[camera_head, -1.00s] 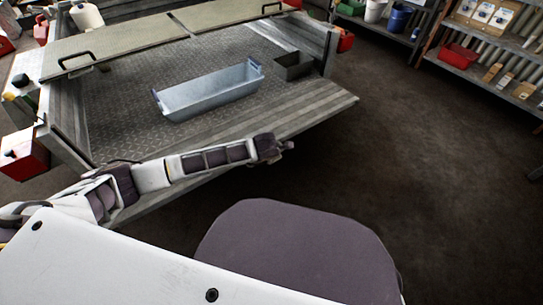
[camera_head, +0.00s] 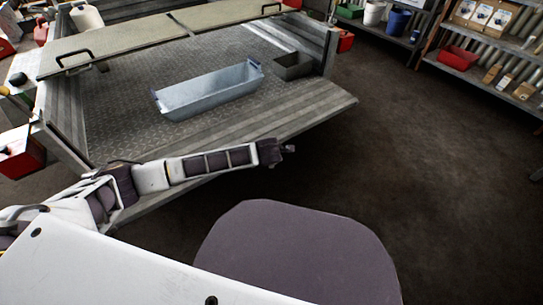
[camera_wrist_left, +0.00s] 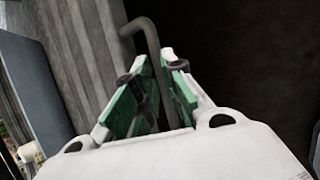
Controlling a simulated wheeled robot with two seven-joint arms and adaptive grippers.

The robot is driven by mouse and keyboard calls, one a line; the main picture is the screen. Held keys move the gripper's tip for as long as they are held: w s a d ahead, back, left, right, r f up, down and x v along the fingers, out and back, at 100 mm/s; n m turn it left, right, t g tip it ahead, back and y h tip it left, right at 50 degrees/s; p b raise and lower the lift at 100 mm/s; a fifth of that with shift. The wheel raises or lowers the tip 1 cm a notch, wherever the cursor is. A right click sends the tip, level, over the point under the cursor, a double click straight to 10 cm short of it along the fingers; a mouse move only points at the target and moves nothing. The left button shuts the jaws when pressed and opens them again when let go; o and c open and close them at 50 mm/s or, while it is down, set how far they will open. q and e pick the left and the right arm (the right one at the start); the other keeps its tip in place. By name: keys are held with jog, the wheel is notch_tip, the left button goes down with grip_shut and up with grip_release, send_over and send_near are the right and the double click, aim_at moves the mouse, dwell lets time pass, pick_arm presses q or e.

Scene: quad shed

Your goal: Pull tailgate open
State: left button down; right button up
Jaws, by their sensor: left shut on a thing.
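The tailgate (camera_head: 300,112) is a grey ribbed panel along the near edge of the trailer bed (camera_head: 130,130). In the head view it lies lowered outward, close to level with the bed. My left gripper (camera_head: 286,149) is just below the tailgate's near edge. In the left wrist view, my left gripper (camera_wrist_left: 158,75) has its green-padded fingers shut around a dark bent metal handle (camera_wrist_left: 152,40), beside the ribbed panel (camera_wrist_left: 75,50). The handle is hidden in the head view. My right gripper is not in view.
A blue-grey tub (camera_head: 210,92) and a small dark box (camera_head: 293,66) sit on the bed. Raised panels with black handles (camera_head: 75,60) lie across the back. Shelves (camera_head: 470,70) stand at the far right. The dark floor (camera_head: 440,170) right of the trailer is clear.

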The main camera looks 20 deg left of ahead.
pick_arm(q)
jog(key=c, duration=1.5)
grip_release()
jog(key=shift+s+d+f, duration=0.55)
jog(key=shift+s+d, duration=0.1)
jog(key=shift+d, duration=0.15)
jog(key=shift+w, duration=0.1)
jog(key=shift+w+a+r, duration=0.1)
jog(key=shift+a+r, duration=0.05)
jog(key=shift+a, duration=0.15)
jog(key=shift+r, duration=0.1)
jog(key=v, duration=1.1)
jog(key=shift+a+r, duration=0.1)
jog(key=shift+r, duration=0.35)
